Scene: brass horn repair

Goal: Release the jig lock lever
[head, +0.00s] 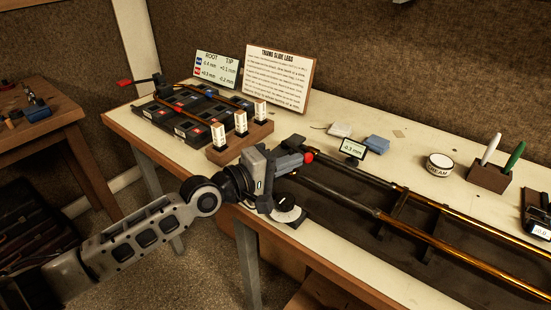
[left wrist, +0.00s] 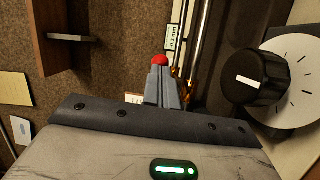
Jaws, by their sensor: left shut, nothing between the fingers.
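A red ball knob (head: 309,157), which looks like the end of a lever, is at the tip of my left gripper (head: 297,161), near the left end of the slide jig (head: 397,210). In the left wrist view the red knob (left wrist: 160,60) shows just past the fingertips (left wrist: 162,75). The left fingers are shut with nothing between them; whether they touch the knob I cannot tell. The rest of that lever is hidden by the gripper. Another red-tipped handle (head: 125,83) sticks out from a black post at the far left of the bench. My right gripper is not in view.
A black dial knob (left wrist: 252,78) on a white dial is close beside the fingers. A small 0.3 mm display (head: 352,149) stands behind the jig. A wooden block with white-labelled pieces (head: 240,140) is left of the gripper. The cream tin (head: 439,166) and pen holder (head: 489,177) are farther right.

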